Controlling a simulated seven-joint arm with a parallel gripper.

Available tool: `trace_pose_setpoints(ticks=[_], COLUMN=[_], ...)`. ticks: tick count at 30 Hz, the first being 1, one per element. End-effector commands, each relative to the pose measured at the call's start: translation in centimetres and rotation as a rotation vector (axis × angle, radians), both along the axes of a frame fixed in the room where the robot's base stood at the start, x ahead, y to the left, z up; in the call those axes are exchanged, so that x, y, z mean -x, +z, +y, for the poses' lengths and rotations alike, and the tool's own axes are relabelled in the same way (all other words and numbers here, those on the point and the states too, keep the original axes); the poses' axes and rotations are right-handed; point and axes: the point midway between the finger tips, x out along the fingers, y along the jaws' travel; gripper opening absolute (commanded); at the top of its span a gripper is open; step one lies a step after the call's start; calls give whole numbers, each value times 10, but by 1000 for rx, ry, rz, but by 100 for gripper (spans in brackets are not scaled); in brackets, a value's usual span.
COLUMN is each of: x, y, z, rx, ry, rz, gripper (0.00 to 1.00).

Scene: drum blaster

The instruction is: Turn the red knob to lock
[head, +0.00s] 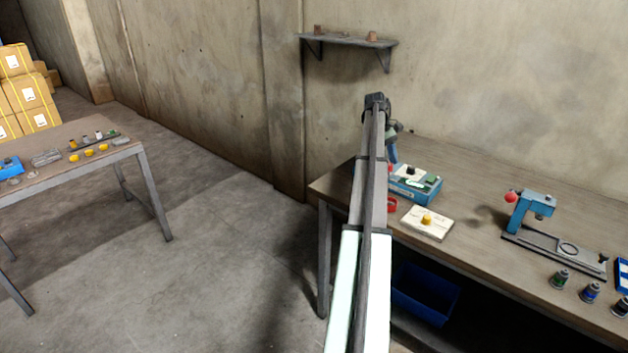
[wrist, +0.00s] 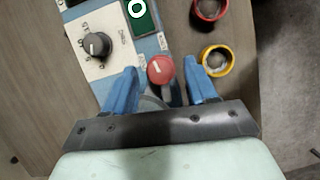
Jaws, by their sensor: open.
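The red knob (wrist: 160,70) shows in the wrist view as a round red cap with a pale mark, at the end of a blue and white control box (wrist: 168,42). My gripper (wrist: 160,67) is open, with one blue finger on each side of the knob. A gap shows between each finger and the knob, and I cannot tell their height difference. In the head view the box (head: 408,195) stands on the right workbench, and my arm hides part of it and most of my gripper (head: 391,160).
A black dial (wrist: 96,46) and a green panel (wrist: 145,20) are on the box. A red ring (wrist: 208,8) and a yellow ring (wrist: 216,61) lie beside it. A white block with a yellow knob (head: 427,219) and a blue press (head: 533,208) stand to the right.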

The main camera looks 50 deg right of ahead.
Motion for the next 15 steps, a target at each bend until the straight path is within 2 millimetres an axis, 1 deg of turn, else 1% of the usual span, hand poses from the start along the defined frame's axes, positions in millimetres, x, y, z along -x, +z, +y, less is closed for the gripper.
trace_pose_setpoints(ticks=[15], x=[2], y=[0], z=[6], rx=[1], ry=[476], rz=[0], gripper=[57])
